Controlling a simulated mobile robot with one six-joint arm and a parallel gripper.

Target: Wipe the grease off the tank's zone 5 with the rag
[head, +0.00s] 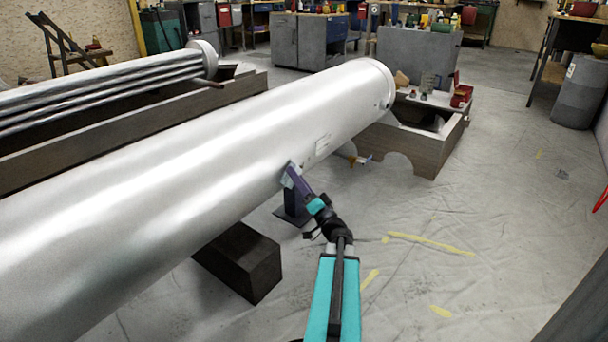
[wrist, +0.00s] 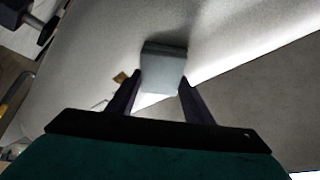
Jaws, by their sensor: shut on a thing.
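The tank (head: 200,140) is a long silver cylinder running from the lower left to the upper middle in the head view. The rag (wrist: 164,68) is a grey-blue folded block between my fingertips in the wrist view. My gripper (head: 290,174) is shut on the rag at the tank's lower near side. The rag appears to be against the tank's surface, though the exact contact is hard to tell. I cannot make out any grease or zone marking.
Dark support blocks (head: 240,262) stand under the tank. A tube bundle (head: 110,92) lies behind. The sheeted floor (head: 480,230) at right is mostly free.

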